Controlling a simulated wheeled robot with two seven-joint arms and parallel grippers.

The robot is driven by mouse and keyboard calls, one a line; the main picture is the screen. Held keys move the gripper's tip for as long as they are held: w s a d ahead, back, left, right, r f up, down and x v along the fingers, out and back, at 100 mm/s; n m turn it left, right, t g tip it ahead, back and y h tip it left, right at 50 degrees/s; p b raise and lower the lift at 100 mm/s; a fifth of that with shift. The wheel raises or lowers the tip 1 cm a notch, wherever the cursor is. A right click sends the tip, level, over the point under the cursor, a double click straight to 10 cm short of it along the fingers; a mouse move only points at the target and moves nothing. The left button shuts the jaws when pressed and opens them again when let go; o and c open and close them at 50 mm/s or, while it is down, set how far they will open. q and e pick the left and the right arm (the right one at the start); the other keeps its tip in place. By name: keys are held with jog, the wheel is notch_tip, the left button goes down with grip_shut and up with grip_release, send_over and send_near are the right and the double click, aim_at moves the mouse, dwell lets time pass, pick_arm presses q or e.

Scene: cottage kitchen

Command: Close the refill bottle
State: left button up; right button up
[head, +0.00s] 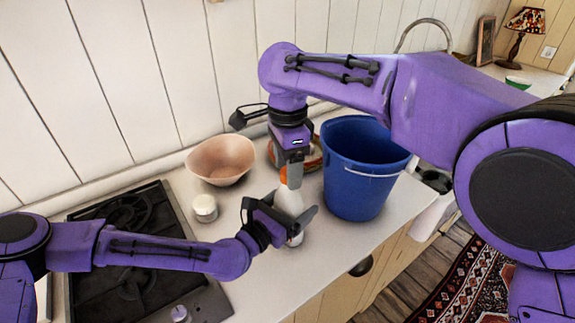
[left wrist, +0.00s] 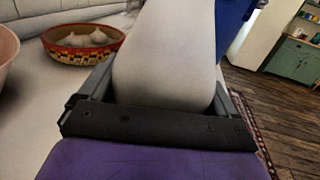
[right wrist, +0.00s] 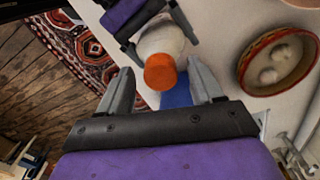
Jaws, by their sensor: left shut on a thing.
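The white refill bottle (head: 290,200) stands on the counter, with an orange cap (right wrist: 160,72) at its top. My left gripper (head: 282,218) is shut around the bottle's body, which fills the space between its fingers in the left wrist view (left wrist: 165,65). My right gripper (right wrist: 160,80) comes down from above and is open. Its fingers stand on either side of the cap, with a visible gap on both sides in the right wrist view. In the head view the right gripper partly hides the cap. Whether the cap is fully seated cannot be told.
A blue bucket (head: 358,185) stands close to the right of the bottle. A patterned bowl with garlic (left wrist: 82,42) is behind it. A pink bowl (head: 221,160), a small white jar (head: 204,207) and a black hob (head: 125,235) are to the left. The counter's front edge is near.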

jog(key=shift+r, duration=2.25)
jog(key=shift+c, duration=0.4)
